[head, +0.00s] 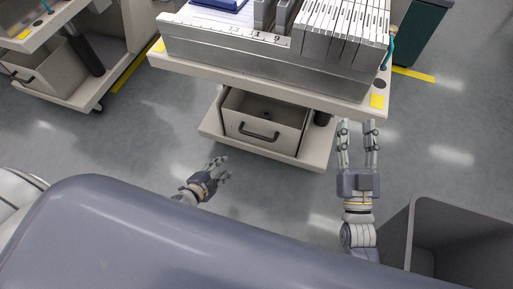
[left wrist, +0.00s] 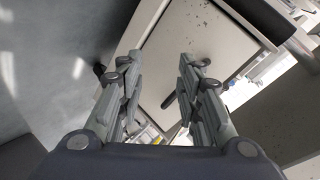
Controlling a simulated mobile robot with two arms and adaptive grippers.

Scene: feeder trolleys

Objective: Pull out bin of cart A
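A cart (head: 160,55) stands in front of me; I cannot read a name on it. Its grey bin (head: 233,105) sits on the low shelf under the top, with a dark handle (head: 258,134) on its front. My left gripper (head: 222,169) is open and empty, low and left of the bin, apart from the handle. In the left wrist view its two fingers (left wrist: 157,62) are spread, with a pale panel beyond and a dark bar, perhaps the handle, partly hidden by the right finger. My right gripper (head: 357,126) is open beneath the cart's right front corner, holding nothing visible.
The cart top carries several white upright items (head: 343,30) and a blue item (head: 222,4). A second cart with a bin (head: 55,72) stands at the left. A grey open container (head: 400,235) is at lower right. The floor between the carts is clear.

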